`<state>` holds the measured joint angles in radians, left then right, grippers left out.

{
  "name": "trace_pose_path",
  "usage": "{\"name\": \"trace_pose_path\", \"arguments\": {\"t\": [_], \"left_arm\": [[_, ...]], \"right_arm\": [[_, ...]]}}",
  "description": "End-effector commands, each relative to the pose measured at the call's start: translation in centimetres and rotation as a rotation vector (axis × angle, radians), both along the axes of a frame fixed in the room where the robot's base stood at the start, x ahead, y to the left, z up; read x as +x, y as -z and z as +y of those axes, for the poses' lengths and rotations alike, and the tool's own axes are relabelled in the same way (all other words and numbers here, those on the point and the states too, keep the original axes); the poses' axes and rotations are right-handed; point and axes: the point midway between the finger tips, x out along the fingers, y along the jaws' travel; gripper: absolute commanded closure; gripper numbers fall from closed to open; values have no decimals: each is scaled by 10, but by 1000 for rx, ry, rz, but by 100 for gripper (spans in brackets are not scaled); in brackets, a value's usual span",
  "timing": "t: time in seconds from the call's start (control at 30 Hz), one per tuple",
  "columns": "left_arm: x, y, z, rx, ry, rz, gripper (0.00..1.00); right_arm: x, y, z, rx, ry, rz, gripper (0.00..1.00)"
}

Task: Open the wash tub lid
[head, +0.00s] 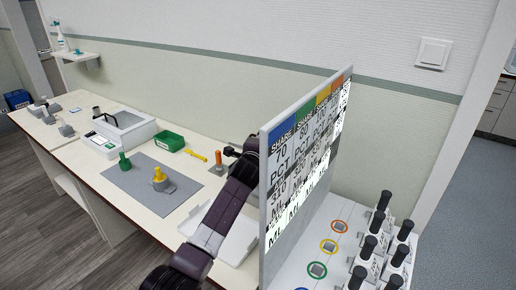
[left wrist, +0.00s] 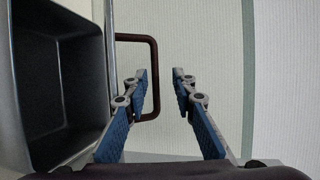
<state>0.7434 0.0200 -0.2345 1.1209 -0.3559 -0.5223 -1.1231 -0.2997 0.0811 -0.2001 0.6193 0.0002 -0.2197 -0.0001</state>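A white tub (head: 142,131) with a grey inside stands on the counter at the left in the head view. A dark handle (head: 97,112) shows at its left end. In the left wrist view a dark grey basin wall (left wrist: 62,80) fills the left side, and a dark red-brown loop handle (left wrist: 135,38) sticks out from a thin upright edge beside it. My left gripper (left wrist: 160,80) is open. The handle's outer bar shows between its fingertips, nearer the left finger; contact cannot be told. My right gripper is in neither view.
A tall panel (head: 300,160) with coloured labels stands on the right and hides counter behind it. Several black-handled tools (head: 384,200) stand right of it. A grey mat (head: 130,183) holds green and yellow pieces. A green box (head: 169,141) stands near the tub.

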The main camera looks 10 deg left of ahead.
Motion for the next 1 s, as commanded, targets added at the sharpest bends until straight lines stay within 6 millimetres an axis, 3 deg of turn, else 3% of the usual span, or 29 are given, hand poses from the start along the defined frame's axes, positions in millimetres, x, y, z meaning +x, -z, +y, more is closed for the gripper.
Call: {"name": "trace_pose_path", "arguments": {"t": [0.6, 1.0], "left_arm": [[-81, -15, -4, 3, 1, -1, 76], [-91, -17, -5, 1, 0, 0, 76]], "right_arm": [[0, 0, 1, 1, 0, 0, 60], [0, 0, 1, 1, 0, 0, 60]]}}
